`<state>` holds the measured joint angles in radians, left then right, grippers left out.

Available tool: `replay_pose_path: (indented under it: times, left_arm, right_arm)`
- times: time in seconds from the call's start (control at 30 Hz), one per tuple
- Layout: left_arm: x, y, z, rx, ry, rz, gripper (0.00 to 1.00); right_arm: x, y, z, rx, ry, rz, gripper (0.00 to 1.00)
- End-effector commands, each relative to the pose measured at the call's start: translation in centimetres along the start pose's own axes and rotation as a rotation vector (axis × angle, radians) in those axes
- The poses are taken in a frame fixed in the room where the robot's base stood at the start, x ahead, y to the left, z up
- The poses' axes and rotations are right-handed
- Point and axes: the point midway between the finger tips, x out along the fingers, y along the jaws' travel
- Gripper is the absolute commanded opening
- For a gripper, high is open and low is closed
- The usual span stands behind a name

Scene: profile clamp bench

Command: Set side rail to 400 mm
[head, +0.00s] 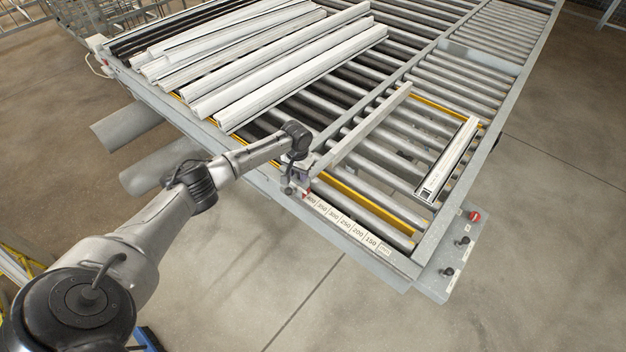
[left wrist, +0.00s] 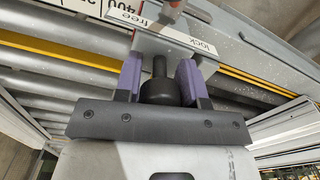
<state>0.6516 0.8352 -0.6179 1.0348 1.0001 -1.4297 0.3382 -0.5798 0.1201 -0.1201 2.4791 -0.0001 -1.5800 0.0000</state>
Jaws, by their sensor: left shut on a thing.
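The side rail (head: 368,132) is a long pale bar lying across the rollers. Its near end carries a carriage at the bench's front edge. My left gripper (head: 291,178) is at this carriage. In the left wrist view its purple pads (left wrist: 160,80) are shut on a black knob (left wrist: 158,92). A plate (left wrist: 175,42) behind the knob is marked "free" and "lock". A scale (head: 345,222) runs from 400 at the left to 150 at the right. A red pointer (head: 307,194) is beside the 400 end; its exact reading is too small to tell. My right gripper is out of view.
A short white profile (head: 447,160) lies on the rollers right of the rail. Several long white profiles (head: 240,65) lie at the upper left. A panel with a red button (head: 474,215) and black knobs is at the front right corner.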

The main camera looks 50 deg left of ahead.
Motion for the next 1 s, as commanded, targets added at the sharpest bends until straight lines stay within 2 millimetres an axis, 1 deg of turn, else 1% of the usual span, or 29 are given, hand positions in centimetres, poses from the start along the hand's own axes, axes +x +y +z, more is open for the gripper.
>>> replay_pose_path:
  times: [0.03, 0.07, 0.33, 0.37, 0.6, 0.87, 1.0]
  left_arm:
    - [0.1, -0.5, -0.1, -0.003, 0.001, -0.005, 0.00]
    - [0.1, -0.6, -0.1, -0.003, 0.001, -0.006, 0.00]
    - [0.1, -0.8, -0.1, -0.005, 0.001, -0.009, 0.00]
    - [0.1, -0.8, -0.1, -0.005, 0.001, -0.009, 0.39]
    - [0.1, -0.6, -0.1, -0.004, 0.001, -0.006, 0.61]
    - [-0.1, -0.5, -0.1, -0.001, 0.001, -0.003, 0.62]
    - [-1.2, -0.5, -0.1, -0.001, 0.003, -0.003, 0.62]
  right_arm:
    - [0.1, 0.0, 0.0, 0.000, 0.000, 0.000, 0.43]
    - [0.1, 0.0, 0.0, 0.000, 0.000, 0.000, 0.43]
    - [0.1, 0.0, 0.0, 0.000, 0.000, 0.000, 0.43]
    - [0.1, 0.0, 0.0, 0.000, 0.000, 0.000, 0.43]
    - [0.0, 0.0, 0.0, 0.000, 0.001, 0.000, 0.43]
    - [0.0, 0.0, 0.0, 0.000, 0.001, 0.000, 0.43]
    - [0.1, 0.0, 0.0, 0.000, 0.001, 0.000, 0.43]
